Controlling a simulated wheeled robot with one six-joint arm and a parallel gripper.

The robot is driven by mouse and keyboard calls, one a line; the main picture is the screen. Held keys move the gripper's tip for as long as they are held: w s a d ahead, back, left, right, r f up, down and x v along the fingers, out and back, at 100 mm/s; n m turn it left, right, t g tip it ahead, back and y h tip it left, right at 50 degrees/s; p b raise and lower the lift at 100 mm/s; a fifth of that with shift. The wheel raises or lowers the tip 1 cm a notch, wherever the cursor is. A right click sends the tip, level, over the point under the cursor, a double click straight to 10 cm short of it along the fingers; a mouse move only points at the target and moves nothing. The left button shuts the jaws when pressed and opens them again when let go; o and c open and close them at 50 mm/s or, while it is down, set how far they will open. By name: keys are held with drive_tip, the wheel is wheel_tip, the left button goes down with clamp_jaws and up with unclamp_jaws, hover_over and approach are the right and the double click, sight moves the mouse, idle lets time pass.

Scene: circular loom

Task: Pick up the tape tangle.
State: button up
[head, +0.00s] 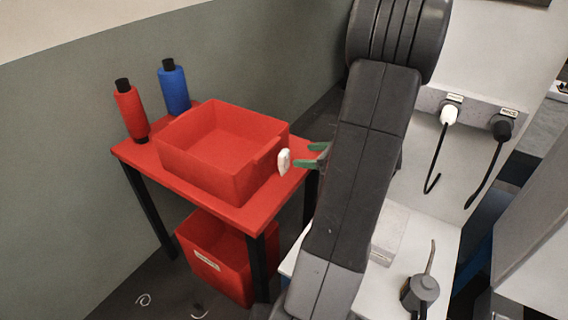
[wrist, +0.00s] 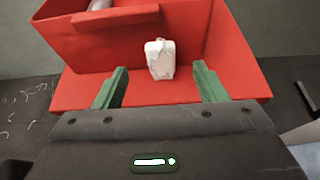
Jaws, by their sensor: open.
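A small white lumpy piece with grey marks, which looks like the tape tangle (head: 284,161), is at the front right of the red table, beside the red bin's wall. It also shows in the wrist view (wrist: 160,59), upright on the red surface just beyond the fingertips and roughly centred between them. My gripper (head: 318,156) is open and empty, its green fingers pointing at the white piece from the right. In the wrist view my gripper (wrist: 158,74) has its fingers spread wide on either side, with neither touching the piece.
The open red bin (head: 203,172) stands close behind the piece on the red table (head: 130,154). Another red bin (head: 213,262) is below. White curls (head: 143,300) lie on the floor.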

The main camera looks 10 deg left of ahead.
sight(287, 154)
drive_tip(key=x, duration=0.7)
drive_tip(key=shift+w+a+f+b, duration=0.15)
drive_tip(key=shift+a+b, duration=0.1)
drive_tip(key=shift+b, duration=0.05)
drive_tip(key=c, duration=1)
